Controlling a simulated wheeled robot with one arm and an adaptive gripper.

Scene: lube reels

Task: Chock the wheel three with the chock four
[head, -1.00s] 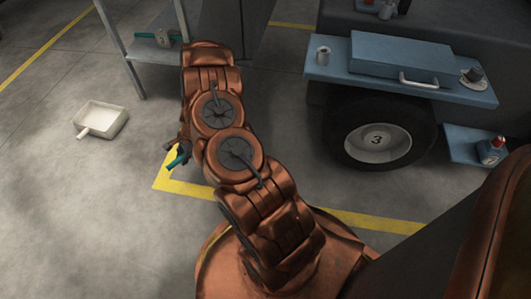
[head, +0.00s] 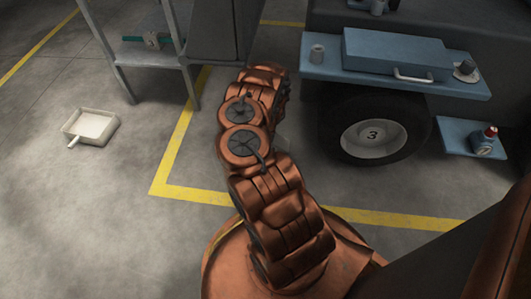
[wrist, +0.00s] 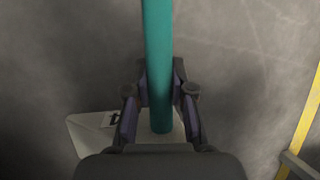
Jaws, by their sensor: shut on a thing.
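In the wrist view my gripper (wrist: 160,110) is shut on a teal upright handle (wrist: 158,60). Below the handle is a pale, flat-looking body (wrist: 90,130) with a dark mark that looks like a 4, partly hidden by my gripper; this appears to be chock four. Wheel three (head: 372,135), a black tyre with a pale hub marked 3, stands under the blue shelf at the right of the head view. My gripper and most of the chock are hidden behind my arm in the head view.
A blue shelf (head: 320,72) juts out above the wheel, carrying a blue case (head: 395,55). A lower blue step (head: 455,138) holds a red-capped bottle (head: 487,140). A grey rack (head: 120,75) stands left, a white pan (head: 92,126) on the floor. Yellow lines (head: 190,193) cross open floor.

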